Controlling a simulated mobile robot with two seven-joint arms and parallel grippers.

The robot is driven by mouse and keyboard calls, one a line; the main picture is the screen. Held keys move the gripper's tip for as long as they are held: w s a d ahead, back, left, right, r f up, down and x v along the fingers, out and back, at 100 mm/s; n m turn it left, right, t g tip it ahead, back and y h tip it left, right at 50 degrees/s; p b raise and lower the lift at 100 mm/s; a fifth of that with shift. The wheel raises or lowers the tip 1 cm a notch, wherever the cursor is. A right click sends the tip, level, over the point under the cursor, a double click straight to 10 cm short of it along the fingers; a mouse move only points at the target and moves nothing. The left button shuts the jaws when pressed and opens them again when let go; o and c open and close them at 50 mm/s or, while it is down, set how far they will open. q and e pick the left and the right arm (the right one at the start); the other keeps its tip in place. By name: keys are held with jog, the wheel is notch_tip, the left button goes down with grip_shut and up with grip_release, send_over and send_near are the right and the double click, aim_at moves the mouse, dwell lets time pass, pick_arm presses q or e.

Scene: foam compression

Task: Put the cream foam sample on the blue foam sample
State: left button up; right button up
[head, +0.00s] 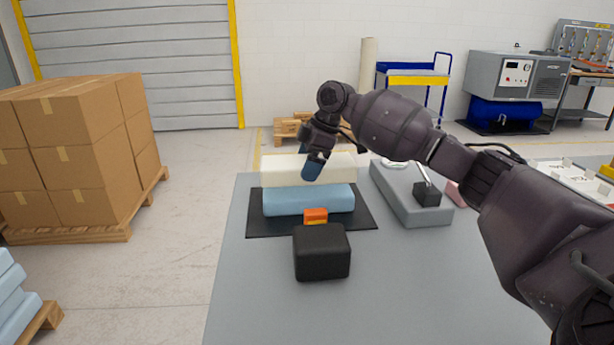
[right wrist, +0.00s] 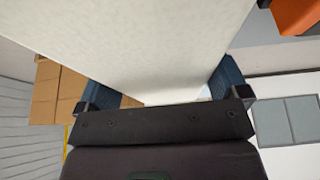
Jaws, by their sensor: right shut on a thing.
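The cream foam sample (head: 338,169) is a long pale block, level in the head view. My right gripper (head: 313,164) is shut on it, and the right wrist view shows the cream block (right wrist: 130,45) between its two blue fingers (right wrist: 160,88). The blue foam sample (head: 308,201) lies flat on a black mat (head: 257,226) on the grey table. I cannot tell whether the two touch. My left gripper is not in view.
A black block (head: 322,252) and a small orange object (head: 315,215) stand in front of the blue foam. A grey slab-like fixture (head: 397,192) with a small black box (head: 427,195) is at the right. The table's (head: 260,300) near part is clear.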

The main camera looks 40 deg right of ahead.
notch_tip(320, 180, down, 3)
jog(key=shift+f, duration=0.2)
jog(key=shift+r, duration=0.15)
jog(key=o, duration=0.6)
jog(key=shift+f, duration=0.2)
